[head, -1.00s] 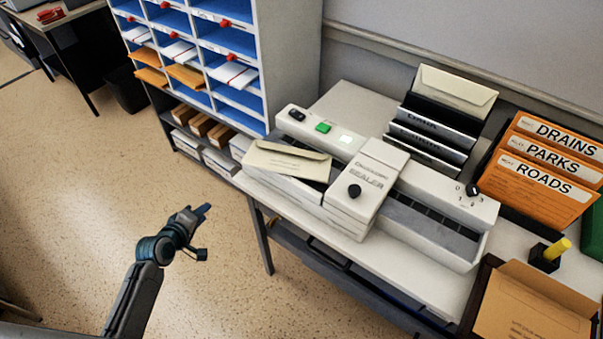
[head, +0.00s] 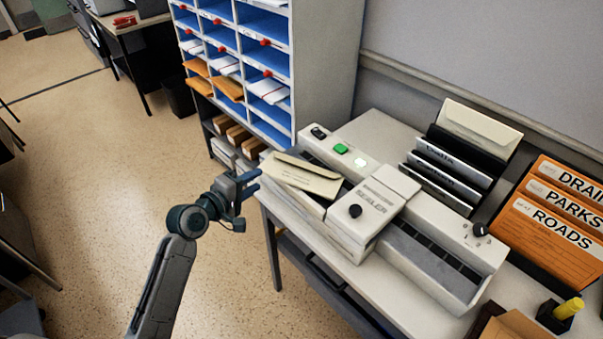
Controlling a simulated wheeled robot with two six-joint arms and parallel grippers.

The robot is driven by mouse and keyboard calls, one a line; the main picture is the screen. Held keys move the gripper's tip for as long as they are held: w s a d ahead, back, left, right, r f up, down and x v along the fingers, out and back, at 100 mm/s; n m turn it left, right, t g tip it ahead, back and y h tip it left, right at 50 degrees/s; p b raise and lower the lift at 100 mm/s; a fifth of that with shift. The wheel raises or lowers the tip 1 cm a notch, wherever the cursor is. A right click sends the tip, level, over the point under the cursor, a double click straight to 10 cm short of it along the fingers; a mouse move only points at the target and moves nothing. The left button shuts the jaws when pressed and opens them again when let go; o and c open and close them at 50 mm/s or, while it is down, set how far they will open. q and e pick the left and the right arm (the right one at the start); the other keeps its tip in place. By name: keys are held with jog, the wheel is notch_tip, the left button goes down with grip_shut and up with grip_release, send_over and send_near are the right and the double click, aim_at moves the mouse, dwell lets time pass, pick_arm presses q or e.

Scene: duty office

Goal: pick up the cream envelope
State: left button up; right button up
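A cream envelope (head: 302,178) lies flat, slightly tilted, on the left end of the white sealer machine (head: 372,212), its left part nearest me. A second cream envelope (head: 480,128) stands upright at the back of the black sorter rack (head: 447,168). My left gripper (head: 256,181) is just left of the envelope on the sealer, fingers pointing at it. Its two fingers show apart with a gap between them, and it holds nothing. Whether a fingertip touches the envelope is not clear. My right gripper is not in view.
The floor left of the table is clear.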

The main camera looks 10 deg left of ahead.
aim_at(265, 174)
pick_arm(q)
jog(key=x, duration=0.4)
jog(key=shift+w+a+p, duration=0.1)
jog(key=shift+p, duration=0.25)
jog(key=shift+w, duration=0.2)
jog(key=c, duration=0.5)
grip_shut()
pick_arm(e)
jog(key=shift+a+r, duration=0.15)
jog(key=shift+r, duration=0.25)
